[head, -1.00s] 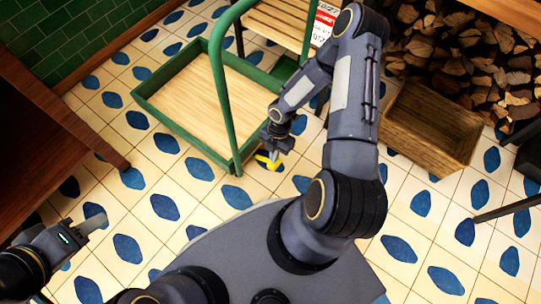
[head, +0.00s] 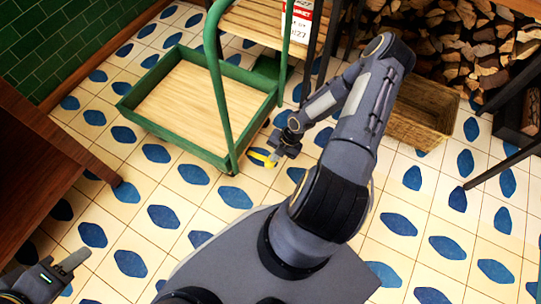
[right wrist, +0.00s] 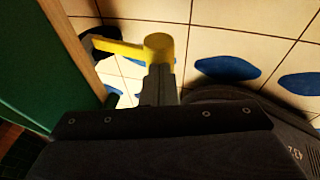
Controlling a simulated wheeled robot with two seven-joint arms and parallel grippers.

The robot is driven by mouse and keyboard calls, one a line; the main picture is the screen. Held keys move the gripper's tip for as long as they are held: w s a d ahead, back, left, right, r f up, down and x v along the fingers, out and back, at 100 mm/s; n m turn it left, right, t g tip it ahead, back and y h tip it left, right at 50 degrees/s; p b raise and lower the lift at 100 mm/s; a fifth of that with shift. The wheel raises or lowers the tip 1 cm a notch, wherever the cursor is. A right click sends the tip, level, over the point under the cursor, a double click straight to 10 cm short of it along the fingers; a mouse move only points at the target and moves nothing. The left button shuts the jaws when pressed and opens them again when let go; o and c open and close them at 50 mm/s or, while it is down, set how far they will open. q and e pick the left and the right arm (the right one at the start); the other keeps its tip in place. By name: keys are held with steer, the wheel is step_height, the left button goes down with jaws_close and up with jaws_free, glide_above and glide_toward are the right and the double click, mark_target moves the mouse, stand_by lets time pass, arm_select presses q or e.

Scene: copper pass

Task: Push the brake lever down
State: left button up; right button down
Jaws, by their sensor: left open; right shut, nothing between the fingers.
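The yellow brake lever (head: 260,156) sits low at the near corner of the green cart (head: 226,110). In the right wrist view the lever (right wrist: 120,47) points left from its round yellow hub (right wrist: 158,46). My right gripper (head: 275,157) is shut and empty beside the lever. In the right wrist view its fingers (right wrist: 159,75) end at the hub's near edge, partly covering it; I cannot tell whether they touch. My left gripper (head: 78,260) is open and empty at the lower left, far from the cart.
A wooden cabinet (head: 45,150) is at the left. Tiled floor (head: 140,215) is clear between cabinet and cart.

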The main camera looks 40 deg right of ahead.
arm_select(q)
steer(key=shift+f+b, duration=1.35)
steer(key=shift+f, duration=0.1)
arm_select(e)
steer(key=shift+s+d+f, duration=0.1)
steer(key=shift+s+f, duration=0.1)
steer(key=shift+f, duration=0.5)
steer(key=shift+s+d+f, duration=0.1)
steer(key=shift+s+f, duration=0.1)
steer(key=shift+f, duration=0.5)
steer(key=shift+s+d+f, duration=0.1)
steer(key=shift+s+f, duration=0.1)
steer(key=shift+f, duration=0.5)
steer(key=shift+a, duration=0.1)
